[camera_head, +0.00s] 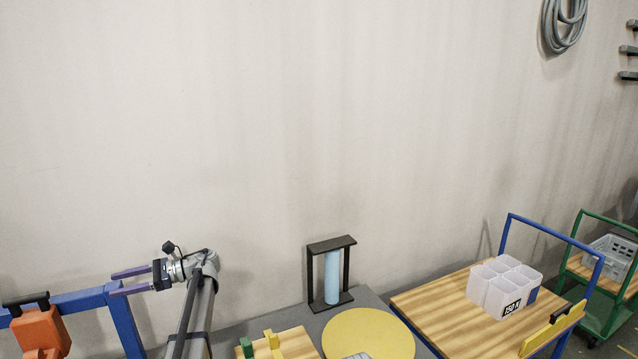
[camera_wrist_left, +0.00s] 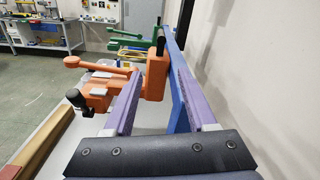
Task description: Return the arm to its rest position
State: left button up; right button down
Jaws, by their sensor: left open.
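My left gripper (camera_head: 128,281) is at the left of the head view, at the end of my grey arm, with its two purple fingers pointing left. The fingers are apart with nothing between them that I can see held. In the left wrist view the two purple fingers (camera_wrist_left: 160,98) reach forward, spread wide. An orange clamp (camera_head: 40,332) sits on a blue frame (camera_head: 80,301) beyond the fingertips. In the left wrist view the orange clamp (camera_wrist_left: 154,75) and the blue frame (camera_wrist_left: 179,108) show between and beyond the fingers. My right gripper is not in view.
A yellow disc (camera_head: 368,335), a black stand (camera_head: 345,264) with a light blue cylinder (camera_head: 332,278), and a wooden board (camera_head: 295,346) are on the grey table. At right stands a blue cart (camera_head: 428,305) with a white divided bin (camera_head: 503,286). The wall (camera_head: 300,120) is behind.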

pick_arm(q)
jog(key=s+d+f+n+t+h, duration=0.1)
jog(key=s+d+f+t+h, duration=0.1)
jog(key=d+f, duration=0.45)
jog(key=s+d+f+n+t+h, duration=0.1)
jog(key=s+d+f+t+h, duration=0.15)
jog(key=d, duration=0.65)
jog(key=s+d+f+t+h, duration=0.2)
jog(key=d+f, duration=0.3)
jog(key=d, duration=0.3)
jog(key=s+d+f+n+h, duration=0.1)
jog(key=s+d+f+h, duration=0.1)
jog(key=s+d, duration=0.3)
jog(key=s+d+f+n+t+h, duration=0.1)
jog(key=s+d, duration=0.4)
jog(key=d, duration=0.6)
jog(key=s+d+f+n+h, duration=0.2)
jog(key=s+d+f+h, duration=0.2)
jog(key=d, duration=0.5)
jog(key=shift+s+h, duration=0.45)
jog(key=shift+s, duration=0.05)
jog(key=shift+t, duration=0.25)
